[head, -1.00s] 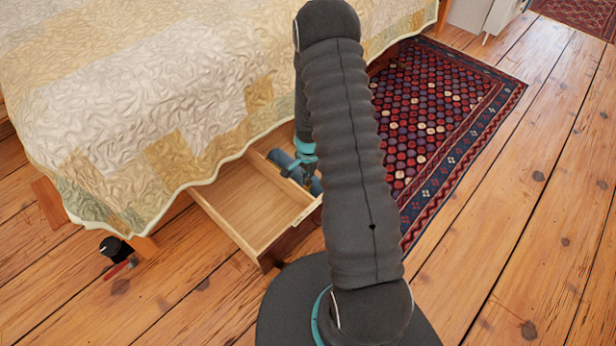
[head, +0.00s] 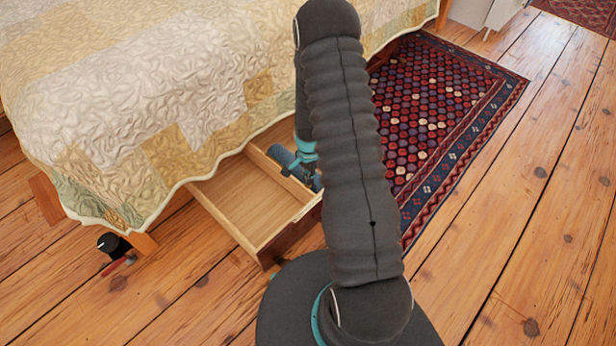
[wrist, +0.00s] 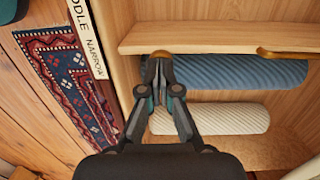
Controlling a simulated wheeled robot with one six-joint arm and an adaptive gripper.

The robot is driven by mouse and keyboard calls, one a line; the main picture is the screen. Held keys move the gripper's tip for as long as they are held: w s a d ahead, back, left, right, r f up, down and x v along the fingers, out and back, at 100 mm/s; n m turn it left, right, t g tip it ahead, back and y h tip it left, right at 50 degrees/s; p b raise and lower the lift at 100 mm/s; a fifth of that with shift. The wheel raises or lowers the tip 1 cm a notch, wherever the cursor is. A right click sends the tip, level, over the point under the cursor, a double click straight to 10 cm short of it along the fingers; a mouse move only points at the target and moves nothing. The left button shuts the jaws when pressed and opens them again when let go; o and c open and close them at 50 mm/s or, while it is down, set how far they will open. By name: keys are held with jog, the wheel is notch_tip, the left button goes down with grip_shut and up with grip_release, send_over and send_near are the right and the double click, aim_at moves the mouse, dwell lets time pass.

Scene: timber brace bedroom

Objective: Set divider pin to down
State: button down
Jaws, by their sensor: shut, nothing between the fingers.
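A wooden divider (wrist: 225,36) crosses the open drawer in the wrist view. A small brass piece (wrist: 161,53) sits by the divider's lower edge, right at my fingertips; it may be the divider pin, but its setting is not clear. Another brass piece (wrist: 283,54) lies along the same edge further right. My gripper (wrist: 160,62) is shut and empty, its tips touching or very close to the left brass piece. In the head view the open drawer (head: 240,203) sticks out from under the bed, and my arm hides most of the gripper and the pin.
A blue roll (wrist: 245,73) and a cream roll (wrist: 225,118) lie in the drawer compartment beside my fingers. The quilted bed (head: 150,90) overhangs the drawer. A patterned rug (head: 450,110) lies to the right.

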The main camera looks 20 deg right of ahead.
notch_tip(320, 180, up, 14)
jog(key=w+p, duration=0.1)
jog(key=shift+d+f+p, duration=0.2)
jog(key=shift+f+p, duration=0.05)
jog(key=shift+p, duration=0.05)
jog(key=n+g, duration=0.1)
jog(key=n, duration=0.3)
send_over(311, 192)
jog(key=s+a+r+n+t, duration=0.2)
jog(key=s+r, duration=0.4)
jog(key=r, duration=0.5)
jog(key=s+a+r+n+t, duration=0.2)
jog(key=s+a+r+n, duration=0.2)
jog(key=s+r, duration=0.3)
jog(key=s+a+r+n+t, duration=0.3)
jog(key=s+r, duration=0.3)
jog(key=r, duration=1)
jog(key=shift+s+a+r+n, duration=0.3)
jog(key=shift+a+r, duration=0.1)
jog(key=shift+a, duration=0.2)
